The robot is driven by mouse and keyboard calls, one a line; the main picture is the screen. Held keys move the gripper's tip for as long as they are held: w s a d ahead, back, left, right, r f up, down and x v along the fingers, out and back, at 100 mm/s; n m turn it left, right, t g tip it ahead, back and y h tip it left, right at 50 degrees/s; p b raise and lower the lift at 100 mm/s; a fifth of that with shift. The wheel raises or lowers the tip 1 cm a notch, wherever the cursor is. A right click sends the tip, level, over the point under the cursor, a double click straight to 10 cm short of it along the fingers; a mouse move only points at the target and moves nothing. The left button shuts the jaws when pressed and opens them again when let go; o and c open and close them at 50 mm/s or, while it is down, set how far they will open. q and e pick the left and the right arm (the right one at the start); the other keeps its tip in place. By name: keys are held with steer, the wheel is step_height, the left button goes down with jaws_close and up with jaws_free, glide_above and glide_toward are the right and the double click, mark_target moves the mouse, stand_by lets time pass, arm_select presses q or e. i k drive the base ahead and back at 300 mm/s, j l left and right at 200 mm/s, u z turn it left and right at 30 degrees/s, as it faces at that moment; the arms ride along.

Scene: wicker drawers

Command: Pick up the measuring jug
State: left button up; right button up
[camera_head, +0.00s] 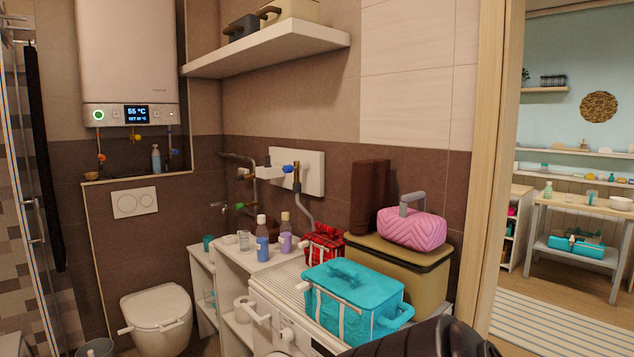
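A small clear vessel (243,240), which may be the measuring jug, stands upright on the white shelf unit left of the bottles. It is too small to make out a handle or markings. No other thing in view looks clearly like a measuring jug. Neither gripper's fingers show.
Beside the vessel are a blue bottle (262,240), a purple bottle (285,234) and a teal cup (208,243). A teal basket (345,306), a red plaid bag (323,246) and a tan box (437,284) crowd the right. A toilet (158,305) stands left.

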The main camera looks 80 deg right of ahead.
mark_target(592, 195)
steer(key=z, duration=4.25)
steer(key=i+z, duration=0.3)
steer(key=i, duration=1.35)
steer(key=i+l+u, duration=0.25)
steer(key=i, duration=1.05)
steer(key=j, duration=0.15)
